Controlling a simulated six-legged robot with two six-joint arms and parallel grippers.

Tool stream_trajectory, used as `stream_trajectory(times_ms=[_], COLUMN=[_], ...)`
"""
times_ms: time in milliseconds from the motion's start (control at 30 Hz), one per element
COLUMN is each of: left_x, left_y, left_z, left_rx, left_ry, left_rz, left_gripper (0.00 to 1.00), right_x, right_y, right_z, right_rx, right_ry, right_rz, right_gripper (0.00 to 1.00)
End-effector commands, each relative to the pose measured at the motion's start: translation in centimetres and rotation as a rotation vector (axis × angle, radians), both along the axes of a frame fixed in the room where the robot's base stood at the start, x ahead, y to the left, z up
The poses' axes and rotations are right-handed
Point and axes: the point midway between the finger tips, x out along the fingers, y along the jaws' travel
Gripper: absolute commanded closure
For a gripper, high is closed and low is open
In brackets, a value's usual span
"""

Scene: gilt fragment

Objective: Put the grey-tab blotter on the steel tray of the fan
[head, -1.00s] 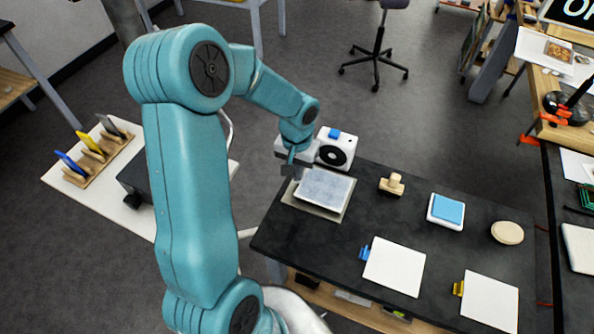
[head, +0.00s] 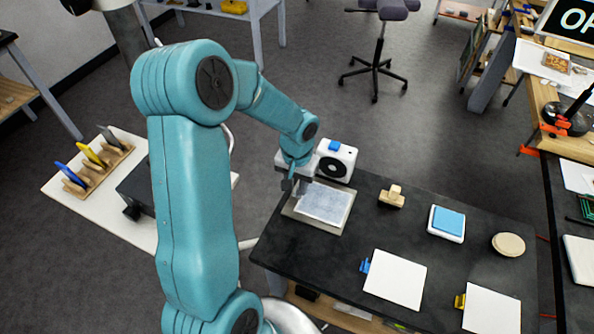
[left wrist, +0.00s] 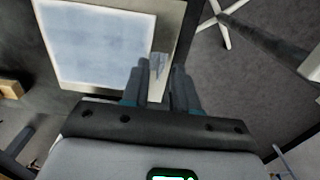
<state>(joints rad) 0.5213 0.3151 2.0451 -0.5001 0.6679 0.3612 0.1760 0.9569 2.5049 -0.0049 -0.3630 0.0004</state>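The grey-tab blotter (head: 323,204), a pale bluish sheet with a white border, lies flat on the steel tray (head: 318,229) in front of the white fan (head: 335,161). In the left wrist view the blotter (left wrist: 105,45) lies within the tray (left wrist: 179,25), close to its edges. Its grey tab (left wrist: 158,64) stands between my left fingertips. My left gripper (head: 293,187) is at the tray's left edge in the head view. In the left wrist view the gripper (left wrist: 157,75) looks open, with a small gap on either side of the tab. My right gripper is not in view.
On the black table are a wooden stamp (head: 391,196), a blue-topped white block (head: 446,222), a round wooden disc (head: 508,244), a blue-tab sheet (head: 395,279) and a yellow-tab sheet (head: 490,310). A rack (head: 96,165) with coloured tabs stands on the white table at left.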

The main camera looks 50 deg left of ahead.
Motion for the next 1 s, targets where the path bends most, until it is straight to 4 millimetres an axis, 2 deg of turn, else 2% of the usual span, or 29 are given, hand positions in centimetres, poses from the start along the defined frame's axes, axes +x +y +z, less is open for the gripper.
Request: stream_trajectory(times_ms=[300, 500, 700, 1000], left_x=[0.2, 0.1, 0.1, 0.1], left_y=[0.1, 0.1, 0.0, 0.0], left_z=[7.2, 10.6, 11.7, 11.7], left_rx=[0.004, 0.002, 0.001, 0.001], left_ry=[-0.009, -0.006, -0.003, -0.003], left_rz=[0.001, 0.0, 0.0, 0.0], left_gripper=[0.72, 0.72, 0.72, 0.72], right_x=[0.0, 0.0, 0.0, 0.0], right_y=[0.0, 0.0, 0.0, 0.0], right_z=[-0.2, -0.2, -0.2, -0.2], right_rx=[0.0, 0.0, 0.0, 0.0], right_ry=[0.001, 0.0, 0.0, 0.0], right_rz=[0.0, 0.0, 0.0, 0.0], right_gripper=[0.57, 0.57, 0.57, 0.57])
